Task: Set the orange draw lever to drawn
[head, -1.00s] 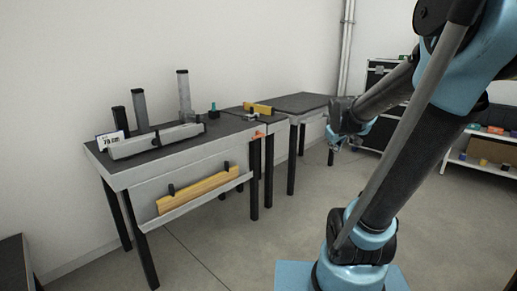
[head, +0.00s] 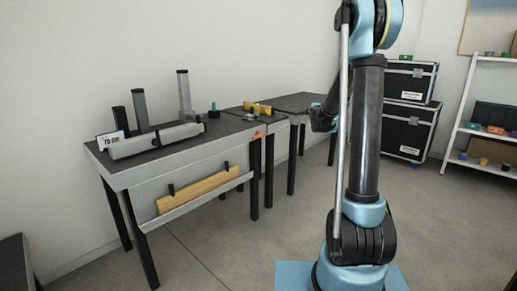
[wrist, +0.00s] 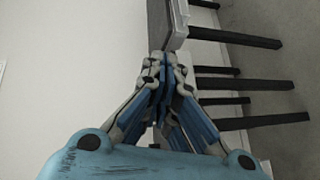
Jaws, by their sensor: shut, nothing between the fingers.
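The orange draw lever (head: 258,134) shows as a small orange piece at the front right corner of the near workbench, in the head view. It is too small there to tell its exact position. My gripper (wrist: 165,58) is shut and empty in the wrist view, its fingertips close together and pointing toward a bench edge. The lever cannot be made out in the wrist view.
The near workbench (head: 120,178) carries a long grey fence (head: 155,141), upright posts and a small display (head: 111,141). More benches (head: 290,101) stand behind. Black cases (head: 405,128) and a white rack stand right. The floor in front is open.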

